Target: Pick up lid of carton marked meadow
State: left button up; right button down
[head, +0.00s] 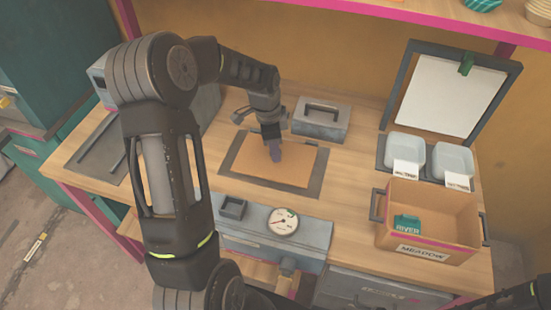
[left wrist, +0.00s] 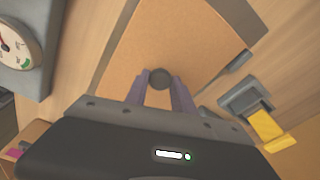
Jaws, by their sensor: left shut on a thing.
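The carton (head: 386,238) with the label MEADOW (head: 421,252) stands open-topped at the right of the bench. A green block marked RIVER (head: 407,223) is inside it. A flat tan panel (head: 297,167), coloured like the carton and likely its lid, lies on a dark grey plate (head: 229,186) mid-bench. Its dark round knob shows in the left wrist view (left wrist: 160,77). My left gripper (head: 274,153) reaches down over the panel, shut on the knob, its fingers on either side. I cannot tell whether the panel is lifted. My right gripper is out of view.
A grey metal box (head: 322,119) stands behind the plate. Two white trays (head: 405,150) with tags and a clipboard (head: 443,95) are behind the carton. A gauge (head: 284,222) sits at the front. Bare wood lies between plate and carton.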

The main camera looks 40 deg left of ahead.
pick_arm(q)
grip_shut()
jog(key=shift+r, duration=0.1)
jog(key=shift+r, duration=0.2)
notch_tip(320, 180, up, 10)
jog(key=b, duration=0.2)
jog(key=shift+f, duration=0.25)
dwell(0.6)
